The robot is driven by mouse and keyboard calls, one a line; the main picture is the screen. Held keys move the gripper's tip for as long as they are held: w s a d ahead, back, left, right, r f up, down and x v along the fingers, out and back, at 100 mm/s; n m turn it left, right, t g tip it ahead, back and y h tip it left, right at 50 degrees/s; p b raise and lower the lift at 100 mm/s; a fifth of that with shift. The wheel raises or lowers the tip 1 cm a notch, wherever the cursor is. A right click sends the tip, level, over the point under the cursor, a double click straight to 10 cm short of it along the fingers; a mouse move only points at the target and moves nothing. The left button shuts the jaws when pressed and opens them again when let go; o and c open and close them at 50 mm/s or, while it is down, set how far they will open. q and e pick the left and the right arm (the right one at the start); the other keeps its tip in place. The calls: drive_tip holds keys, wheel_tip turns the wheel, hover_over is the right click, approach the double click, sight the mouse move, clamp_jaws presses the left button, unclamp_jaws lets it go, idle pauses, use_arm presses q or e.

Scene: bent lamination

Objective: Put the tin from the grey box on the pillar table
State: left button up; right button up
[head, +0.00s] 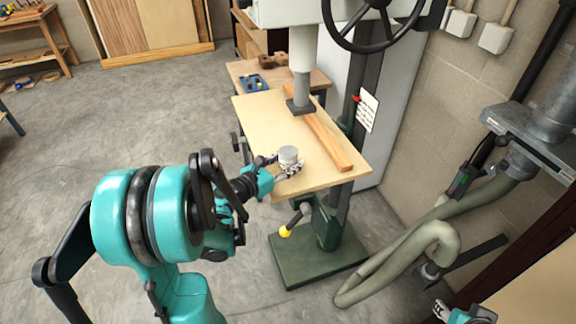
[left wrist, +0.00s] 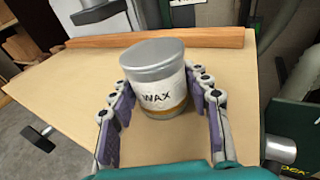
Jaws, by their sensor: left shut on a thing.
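The tin (head: 289,155) is a small grey-lidded can; the left wrist view shows it upright with the word WAX on its label (left wrist: 157,98). My left gripper (head: 286,166) is shut on it, with one finger on each side in the left wrist view (left wrist: 161,84). The tin is over the near part of the pillar table (head: 262,125), a pale wooden board under the drill column. I cannot tell whether its base touches the board. Part of my right gripper (head: 450,313) shows at the bottom right edge; its fingers are unclear. I cannot make out the grey box.
A long wooden strip (head: 328,143) lies along the table's right side, also across the back in the left wrist view (left wrist: 215,38). The drill spindle (head: 301,80) stands above the far part. The board's left part is clear.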

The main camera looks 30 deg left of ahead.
use_arm(q)
drive_tip(key=shift+r, duration=0.1)
drive_tip(key=o, duration=1)
drive_tip(key=shift+f, duration=0.2)
drive_tip(key=shift+c, duration=0.2)
drive_tip(key=o, duration=0.4)
drive_tip(key=shift+c, duration=0.2)
drive_tip(key=shift+r, duration=0.1)
